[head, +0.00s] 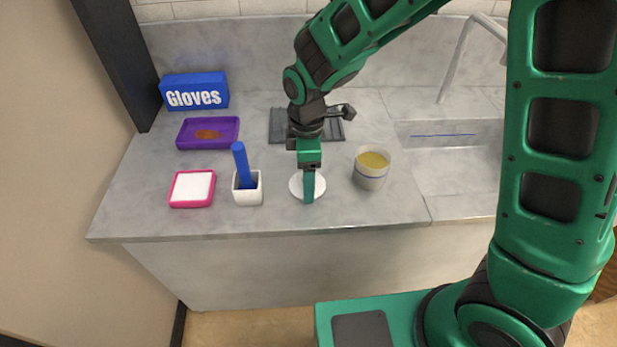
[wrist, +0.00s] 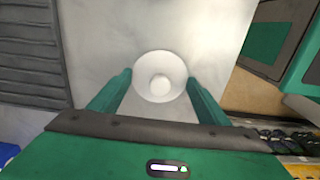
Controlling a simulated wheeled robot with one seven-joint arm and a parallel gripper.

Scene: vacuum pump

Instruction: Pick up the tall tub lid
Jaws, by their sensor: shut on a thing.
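The tub lid (head: 297,185) is a white round disc at the front middle of the counter, partly hidden by my gripper (head: 308,190). In the wrist view the lid (wrist: 160,64) shows from above with a round knob at its centre. My green fingers stand on either side of the lid, shut on it across its rim. I cannot tell whether the lid rests on the counter or is slightly raised.
Left of the lid stand a white holder (head: 248,195) with a blue upright handle (head: 241,163), and a pink-edged dish (head: 192,188). Behind are a purple tray (head: 207,133), a blue gloves box (head: 195,91) and a dark grooved plate (head: 286,126). A sink (head: 450,155) lies right.

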